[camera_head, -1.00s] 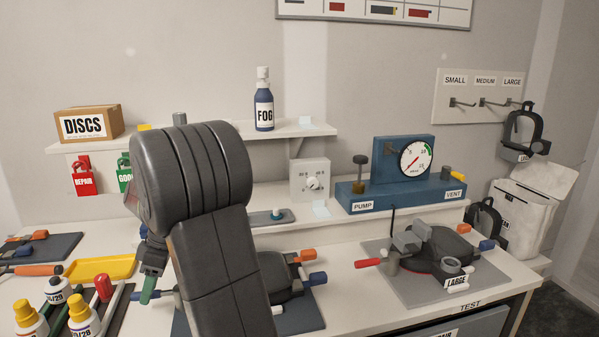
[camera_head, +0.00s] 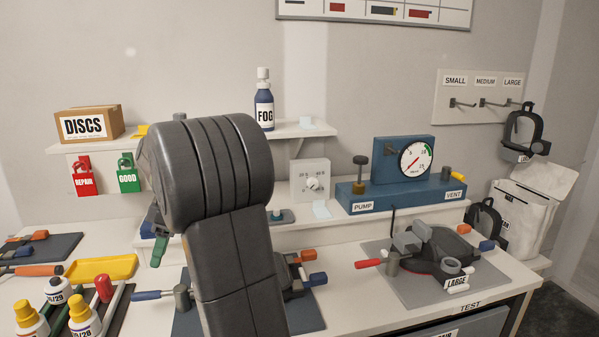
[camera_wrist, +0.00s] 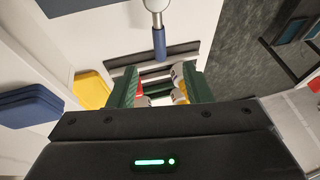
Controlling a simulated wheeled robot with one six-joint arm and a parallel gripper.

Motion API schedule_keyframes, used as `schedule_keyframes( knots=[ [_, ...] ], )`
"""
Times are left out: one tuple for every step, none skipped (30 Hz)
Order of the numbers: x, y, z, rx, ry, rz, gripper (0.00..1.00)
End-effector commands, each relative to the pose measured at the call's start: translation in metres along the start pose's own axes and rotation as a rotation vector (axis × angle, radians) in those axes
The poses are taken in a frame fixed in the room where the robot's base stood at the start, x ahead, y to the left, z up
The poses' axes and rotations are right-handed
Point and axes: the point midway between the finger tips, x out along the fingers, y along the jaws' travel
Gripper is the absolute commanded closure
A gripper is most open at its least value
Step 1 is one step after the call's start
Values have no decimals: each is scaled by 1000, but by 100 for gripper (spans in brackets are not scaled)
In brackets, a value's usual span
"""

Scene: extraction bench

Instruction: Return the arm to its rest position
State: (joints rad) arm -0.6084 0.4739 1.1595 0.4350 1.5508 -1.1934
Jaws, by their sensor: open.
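My arm, dark grey, rises in the middle of the head view and hides part of the bench. My gripper (camera_wrist: 163,92) shows in the wrist view with two green fingers spread apart and nothing between them. In the head view only a green finger of it shows beside the arm, above the bench and clear of the yellow tray (camera_head: 101,269). A blue-handled tool (camera_wrist: 159,40) lies beyond the fingertips in the wrist view, apart from them.
Bottles (camera_head: 82,316) stand in a rack at the front left. A blue gauge unit (camera_head: 403,187) with pump and vent stands right of the arm. A mask labelled LARGE (camera_head: 445,252) sits on a grey mat. A shelf holds a DISCS box (camera_head: 88,124) and FOG bottle (camera_head: 264,104).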

Motion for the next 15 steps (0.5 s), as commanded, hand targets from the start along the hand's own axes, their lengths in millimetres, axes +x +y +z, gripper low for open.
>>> schedule_keyframes(
  knots=[
    [11, 0, 0, 0, -1, -3, 55],
    [17, -1, 0, 0, -2, -4, 55],
    [25, -1, 0, 0, -1, -2, 55],
    [31, -1, 0, 0, -1, -3, 55],
    [37, -1, 0, -1, -1, -3, 55],
    [45, -1, 0, -1, -2, -3, 55],
    [52, -1, 0, 0, -1, -3, 55],
    [58, -1, 0, 0, -2, -4, 55],
    [66, 0, 0, 0, -1, -2, 55],
    [72, -1, 0, 0, -1, -3, 55],
    [78, -1, 0, 0, -1, -2, 55],
    [85, -1, 0, 0, -1, -3, 55],
    [91, -1, 0, 1, -1, -2, 55],
    [97, -1, 0, 2, -1, -3, 55],
    [99, 0, 0, 13, 3, 6, 55]
  ],
)
